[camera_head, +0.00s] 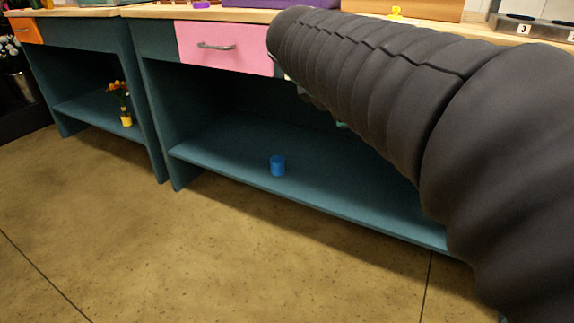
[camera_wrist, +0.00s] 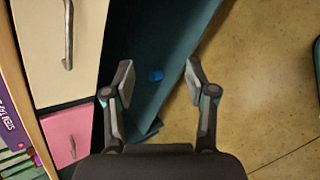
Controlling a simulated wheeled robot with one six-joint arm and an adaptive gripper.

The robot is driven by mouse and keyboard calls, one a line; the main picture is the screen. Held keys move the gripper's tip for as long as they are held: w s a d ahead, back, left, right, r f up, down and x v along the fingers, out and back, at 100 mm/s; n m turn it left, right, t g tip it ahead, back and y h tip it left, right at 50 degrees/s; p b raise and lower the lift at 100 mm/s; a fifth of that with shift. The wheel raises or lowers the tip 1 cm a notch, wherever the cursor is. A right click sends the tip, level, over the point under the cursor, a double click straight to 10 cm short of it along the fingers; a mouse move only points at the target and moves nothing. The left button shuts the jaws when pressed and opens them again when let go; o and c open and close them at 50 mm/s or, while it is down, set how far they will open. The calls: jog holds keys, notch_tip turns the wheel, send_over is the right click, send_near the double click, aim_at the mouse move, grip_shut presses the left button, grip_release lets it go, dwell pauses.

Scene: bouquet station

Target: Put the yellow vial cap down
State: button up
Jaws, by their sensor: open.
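My gripper (camera_wrist: 160,82) is open in the wrist view, its two fingers wide apart with nothing held between them. In the head view it is hidden by my dark ribbed arm. A small yellow object (camera_head: 396,12) sits on the bench top near the back, at the top of the head view. It is too small to tell whether it is the yellow vial cap. No yellow cap shows in the wrist view.
A pink drawer (camera_head: 225,48) is shut. A yellow pot with flowers (camera_head: 126,120) stands left. The floor (camera_head: 130,230) is clear.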

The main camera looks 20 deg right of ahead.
jog(key=s+a+f+m+y, duration=0.8)
jog(key=s+a+f+m, duration=0.4)
jog(key=s+a+f, duration=0.3)
notch_tip(320, 180, down, 3)
jog(key=shift+s+f+m, duration=0.15)
jog(key=shift+m, duration=0.15)
